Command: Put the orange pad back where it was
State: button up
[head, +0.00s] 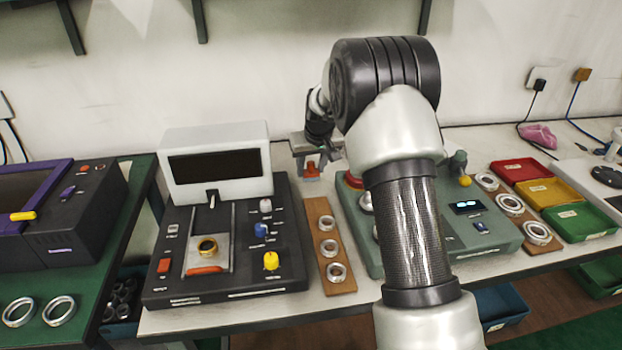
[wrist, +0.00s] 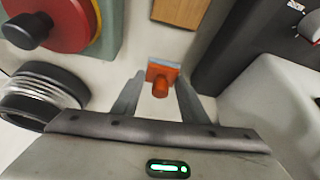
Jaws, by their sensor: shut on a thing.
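The orange pad (head: 312,174) is a small block behind the wooden ring board, between the black test machine and the green machine. In the wrist view the orange pad (wrist: 160,72) shows a round knob between the two fingers. My gripper (head: 312,168) points down and is shut on the pad; it also shows in the wrist view (wrist: 159,96). I cannot tell whether the pad touches the bench. My arm hides part of the green machine.
The black machine (head: 160,285) with a white display box (head: 215,140) stands left of the gripper. The wooden board (head: 318,215) holds three rings. The green machine (head: 490,235) stands right. Red (head: 520,163), yellow and green trays lie farther right. A narrow bench strip beside the board is clear.

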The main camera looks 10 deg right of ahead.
aim_at(312, 172)
jog(key=shift+f, duration=1.55)
jog(key=shift+f+b, duration=0.15)
jog(key=shift+b, duration=0.15)
jog(key=o, duration=1)
